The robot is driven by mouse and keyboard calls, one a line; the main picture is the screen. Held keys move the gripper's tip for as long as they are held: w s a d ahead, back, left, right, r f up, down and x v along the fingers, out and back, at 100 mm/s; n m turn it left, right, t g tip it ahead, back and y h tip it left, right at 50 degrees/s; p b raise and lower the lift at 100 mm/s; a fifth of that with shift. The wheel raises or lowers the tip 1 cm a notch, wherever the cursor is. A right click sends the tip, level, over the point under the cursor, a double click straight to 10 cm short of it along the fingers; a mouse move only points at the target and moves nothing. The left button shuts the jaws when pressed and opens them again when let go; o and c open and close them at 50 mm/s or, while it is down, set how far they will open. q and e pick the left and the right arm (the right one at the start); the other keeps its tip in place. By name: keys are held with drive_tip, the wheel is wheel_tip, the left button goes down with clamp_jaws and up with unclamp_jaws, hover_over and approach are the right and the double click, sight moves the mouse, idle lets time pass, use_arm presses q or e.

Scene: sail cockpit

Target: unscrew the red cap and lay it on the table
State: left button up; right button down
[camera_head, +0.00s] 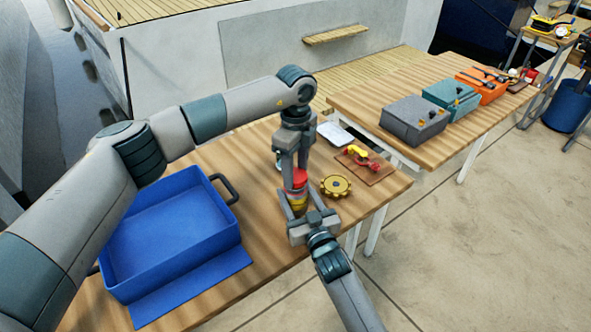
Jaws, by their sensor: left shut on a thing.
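Directly below the cap is a yellow and dark-red body (296,199), mostly hidden by the grippers. I cannot tell whether the cap still touches it. My right gripper (297,207) comes in from the front, with one finger on each side of the body, and looks shut on it.
A blue bin (170,290) with a dark handle stands to the left on the wooden table (270,258). A yellow toothed wheel (336,186), a brown board (378,172) with red and yellow parts and a white sheet (335,133) lie close to the grippers. Bare table lies between bin and grippers.

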sight(296, 175)
use_arm(q)
drive_tip(key=shift+r, duration=0.1)
drive_tip(key=shift+r, duration=1.9)
use_arm(e)
drive_tip(key=c, duration=0.7)
unclamp_jaws()
drive_tip(key=shift+o, duration=0.2)
drive_tip(key=shift+s, duration=0.1)
use_arm(q)
drive_tip(key=shift+f+b, duration=0.8)
use_arm(e)
drive_tip(key=v, duration=1)
drive_tip(key=shift+s+f, duration=0.15)
use_arm(q)
drive_tip(key=shift+f, duration=0.1)
use_arm(e)
drive_tip(key=shift+v, duration=0.75)
